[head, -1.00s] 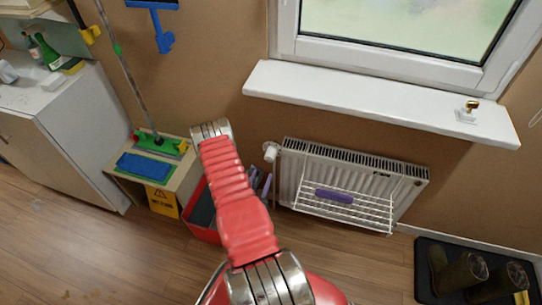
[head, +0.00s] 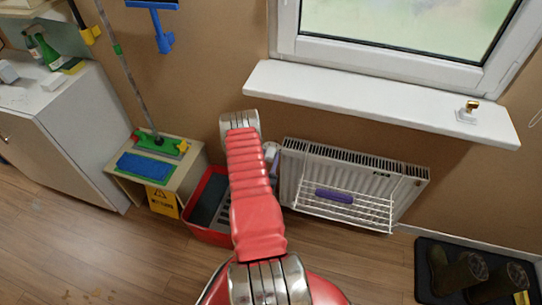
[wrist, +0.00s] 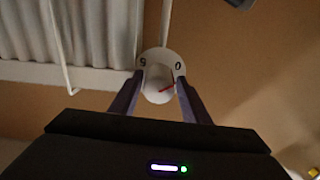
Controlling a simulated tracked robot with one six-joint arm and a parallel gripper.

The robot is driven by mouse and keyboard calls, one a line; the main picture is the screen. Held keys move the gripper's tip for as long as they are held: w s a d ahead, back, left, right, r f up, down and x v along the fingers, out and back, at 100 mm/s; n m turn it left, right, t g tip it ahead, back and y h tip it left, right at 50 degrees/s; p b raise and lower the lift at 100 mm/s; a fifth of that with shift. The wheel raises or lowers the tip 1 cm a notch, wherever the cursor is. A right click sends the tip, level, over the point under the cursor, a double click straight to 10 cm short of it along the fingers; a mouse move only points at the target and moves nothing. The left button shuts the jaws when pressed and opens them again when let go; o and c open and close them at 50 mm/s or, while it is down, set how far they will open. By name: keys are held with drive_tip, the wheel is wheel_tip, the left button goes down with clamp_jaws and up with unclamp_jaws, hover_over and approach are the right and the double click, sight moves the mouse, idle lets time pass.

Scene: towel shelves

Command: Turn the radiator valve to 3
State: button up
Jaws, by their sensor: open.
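The radiator valve (wrist: 157,84) is a round white knob in the middle of the wrist view, in front of a pale disc marked 5 on the left and 0 on the right. A red line on the knob points right and slightly up, near the 0. My gripper (wrist: 157,98) is open, with one dark finger on each side of the knob. I cannot tell whether the fingers touch it. In the head view the valve (head: 271,150) shows at the radiator's upper left, partly covered by my red arm.
The white radiator (head: 335,170) has a wire rack (head: 345,213) with a purple item (head: 334,195) on its front. The white window sill (head: 370,100) juts out above. A red crate (head: 207,230) stands to the left of the radiator, by a low bench (head: 190,175).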

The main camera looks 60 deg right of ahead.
drive_tip(key=c, duration=0.7)
drive_tip(key=shift+w+d, duration=0.15)
drive_tip(key=shift+d, duration=0.2)
drive_tip(key=shift+c, duration=0.3)
drive_tip(key=shift+a, duration=0.35)
